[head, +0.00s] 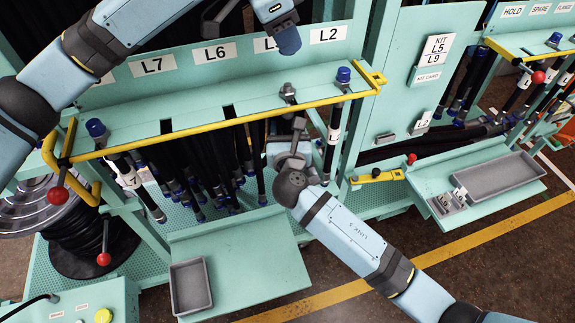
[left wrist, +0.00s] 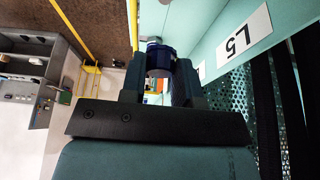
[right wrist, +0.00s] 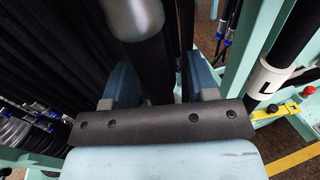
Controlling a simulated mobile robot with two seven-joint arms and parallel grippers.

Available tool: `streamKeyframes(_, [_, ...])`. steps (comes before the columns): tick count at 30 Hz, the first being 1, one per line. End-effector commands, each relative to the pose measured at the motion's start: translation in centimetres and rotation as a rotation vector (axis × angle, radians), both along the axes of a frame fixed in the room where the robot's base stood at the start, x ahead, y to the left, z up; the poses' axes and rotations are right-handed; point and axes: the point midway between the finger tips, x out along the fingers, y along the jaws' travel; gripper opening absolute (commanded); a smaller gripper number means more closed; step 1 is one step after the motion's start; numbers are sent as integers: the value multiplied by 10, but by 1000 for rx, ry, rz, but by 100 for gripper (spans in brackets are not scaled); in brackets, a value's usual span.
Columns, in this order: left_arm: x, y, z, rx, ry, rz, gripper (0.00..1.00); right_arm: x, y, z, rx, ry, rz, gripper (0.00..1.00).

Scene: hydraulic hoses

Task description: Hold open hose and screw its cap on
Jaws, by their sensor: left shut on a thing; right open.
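My left gripper (head: 288,40) is above the rack shelf, in front of a partly hidden label. In the left wrist view its fingers (left wrist: 160,90) are shut on a dark blue cap (left wrist: 160,57). The open hose end, a bare grey metal fitting (head: 288,92), stands at the shelf below and apart from the left gripper. My right gripper (head: 299,127) is below the shelf's front. In the right wrist view its fingers (right wrist: 162,78) are open, with a black hose (right wrist: 155,65) running between them under a grey metal sleeve (right wrist: 135,15). I cannot tell whether they touch it.
The teal shelf (head: 215,95) has a yellow rail (head: 215,123) along its front. A capped hose (head: 343,77) stands right of the open one, another (head: 96,128) at the far left. Several black hoses hang below. A grey tray (head: 190,287) sits on the lower shelf.

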Motion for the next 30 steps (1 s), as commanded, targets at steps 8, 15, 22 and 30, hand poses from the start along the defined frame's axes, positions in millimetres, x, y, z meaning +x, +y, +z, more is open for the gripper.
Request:
streamKeyframes(8, [0,0,0,0,0,0,7,5,0,0,1,0,0,52])
streamKeyframes(15, [0,0,0,0,0,0,7,5,0,0,0,0,0,22])
streamKeyframes(22, [0,0,-1,0,0,0,7,5,0,0,0,0,0,0])
streamKeyframes(30, [-1,0,-34,-3,5,1,7,5,0,0,0,0,0,0])
